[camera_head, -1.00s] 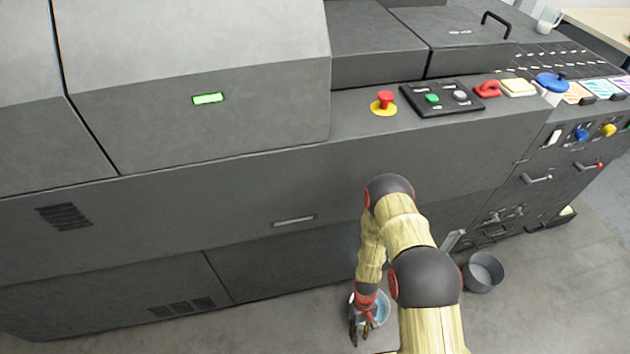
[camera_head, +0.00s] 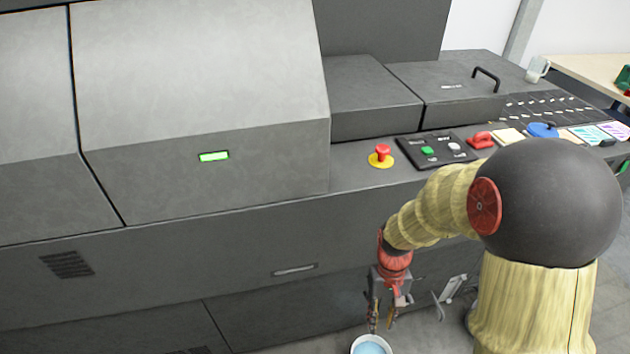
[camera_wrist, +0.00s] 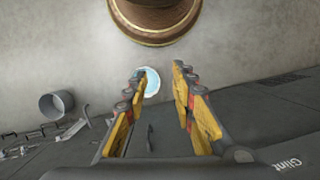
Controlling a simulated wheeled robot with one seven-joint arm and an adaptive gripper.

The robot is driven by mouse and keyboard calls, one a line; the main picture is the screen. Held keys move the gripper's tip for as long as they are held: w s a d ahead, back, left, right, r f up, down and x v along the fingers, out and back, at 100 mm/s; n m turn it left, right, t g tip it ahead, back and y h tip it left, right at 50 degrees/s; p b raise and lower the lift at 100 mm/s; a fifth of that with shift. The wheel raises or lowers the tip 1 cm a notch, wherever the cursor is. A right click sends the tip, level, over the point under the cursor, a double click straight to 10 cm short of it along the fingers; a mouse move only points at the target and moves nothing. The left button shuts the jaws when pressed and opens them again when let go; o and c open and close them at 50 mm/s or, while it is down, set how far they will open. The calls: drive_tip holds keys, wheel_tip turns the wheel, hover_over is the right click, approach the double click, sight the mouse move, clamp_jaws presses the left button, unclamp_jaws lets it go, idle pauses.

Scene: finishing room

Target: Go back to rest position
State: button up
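My gripper (camera_head: 382,318) hangs low in front of the machine's lower panel in the head view, fingers pointing down. In the wrist view the two yellow fingers (camera_wrist: 163,95) are spread apart with nothing between them, so it is open and empty. A white bucket with blue contents (camera_head: 371,345) stands on the floor below the fingers, partly cut off by the frame. It also shows beyond the fingertips in the wrist view (camera_wrist: 152,82). My forearm and elbow fill the right of the head view and hide part of the machine.
The large grey machine (camera_head: 200,250) runs across the view close behind my gripper. Its ledge holds a red emergency button (camera_head: 382,154), a control panel (camera_head: 437,151) and small coloured items. A grey bin (camera_wrist: 57,105) stands on the floor, and a mug (camera_head: 537,69) sits at the back right.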

drive_tip(key=s+r+t+p, duration=0.1)
drive_tip(key=s+r+t, duration=0.1)
drive_tip(key=r, duration=0.9)
drive_tip(key=s+d+r+t+p, duration=0.1)
drive_tip(key=s+r+t, duration=0.2)
drive_tip(key=r, duration=0.7)
drive_tip(key=s+d+r+t+p, duration=0.1)
drive_tip(key=s+r+t+p, duration=0.1)
drive_tip(key=r, duration=0.9)
drive_tip(key=shift+s+r+m+t, duration=0.35)
drive_tip(key=shift+s+t, duration=0.15)
drive_tip(key=shift+t, duration=0.3)
